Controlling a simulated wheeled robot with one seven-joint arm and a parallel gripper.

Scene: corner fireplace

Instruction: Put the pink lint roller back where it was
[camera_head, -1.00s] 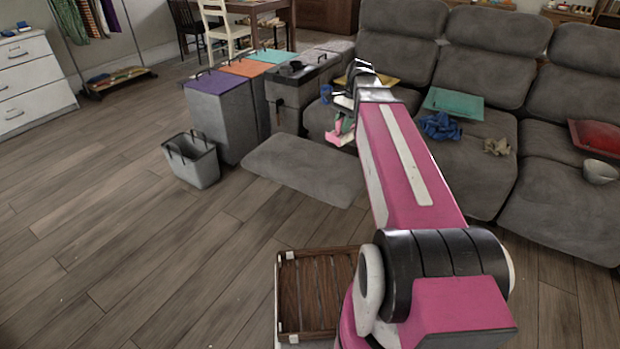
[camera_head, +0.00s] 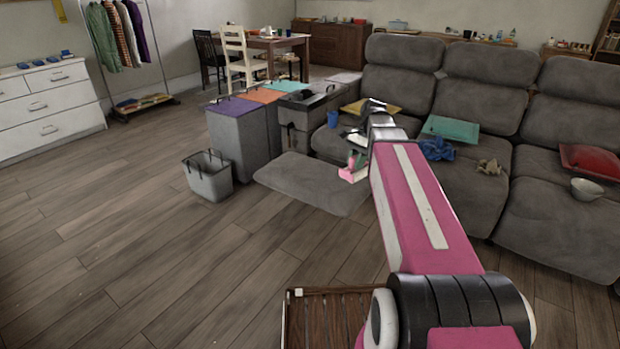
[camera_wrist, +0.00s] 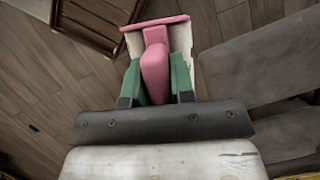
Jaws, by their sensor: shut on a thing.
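The pink lint roller (camera_wrist: 154,65) is between the green fingers of my gripper (camera_wrist: 155,82) in the wrist view. Its pink handle lies between the fingers and its white roller head with a pink edge points away from the palm. In the head view the lint roller (camera_head: 350,174) shows small at the end of my outstretched arm, in the air in front of the sofa. My gripper is shut on it. The far side of the roller is hidden.
A grey sofa (camera_head: 470,200) with cushions, blue cloth (camera_head: 436,149) and a bowl (camera_head: 587,189) stands at right. A white dresser (camera_head: 50,110) is at left. The wooden floor at left is clear.

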